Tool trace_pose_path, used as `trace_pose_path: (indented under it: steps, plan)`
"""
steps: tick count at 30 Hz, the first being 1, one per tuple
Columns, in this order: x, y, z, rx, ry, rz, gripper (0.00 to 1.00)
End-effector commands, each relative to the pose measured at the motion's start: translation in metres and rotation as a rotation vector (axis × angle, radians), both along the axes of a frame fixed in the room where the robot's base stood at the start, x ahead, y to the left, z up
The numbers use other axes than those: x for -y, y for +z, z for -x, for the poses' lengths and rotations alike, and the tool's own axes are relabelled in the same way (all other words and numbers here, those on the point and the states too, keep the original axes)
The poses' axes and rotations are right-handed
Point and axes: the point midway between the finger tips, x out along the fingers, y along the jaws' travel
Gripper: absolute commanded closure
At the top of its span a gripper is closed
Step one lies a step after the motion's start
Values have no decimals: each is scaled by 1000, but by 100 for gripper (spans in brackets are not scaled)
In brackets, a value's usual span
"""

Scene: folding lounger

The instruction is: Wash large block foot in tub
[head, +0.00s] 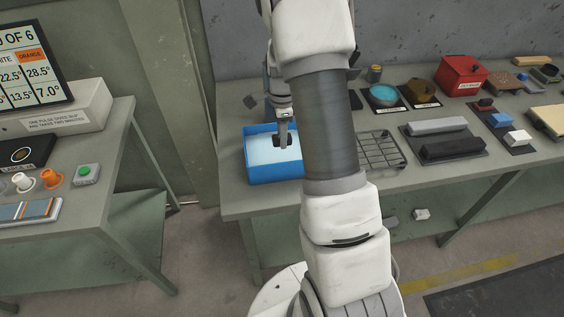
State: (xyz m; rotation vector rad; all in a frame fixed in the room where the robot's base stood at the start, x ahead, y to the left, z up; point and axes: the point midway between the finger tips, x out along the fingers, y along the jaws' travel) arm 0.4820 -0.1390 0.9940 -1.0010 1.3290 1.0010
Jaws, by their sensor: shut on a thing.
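The blue tub (262,174) stands at the left end of the bench and holds pale blue water. My gripper (284,138) points down into the tub and is shut on a small dark block (278,141), which looks like the large block foot. The dark block is at or just above the water; I cannot tell how deep it sits. My arm hides the right side of the tub.
A wire rack (378,151) lies right of the tub. Grey (437,126) and black (452,148) bars lie beyond it. A teal bowl (384,94) and a red box (461,76) stand behind. A left table (110,150) holds a green button (86,174).

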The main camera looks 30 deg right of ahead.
Motion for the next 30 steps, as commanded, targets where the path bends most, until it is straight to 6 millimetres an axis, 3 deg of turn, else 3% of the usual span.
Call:
trace_pose_path:
  steps: [8, 22, 30]
  plan:
    - [0, 4, 0, 1, 0, 0, 100]
    - [0, 49, 0, 0, 1, 0, 100]
    - [0, 50, 0, 0, 0, 0, 100]
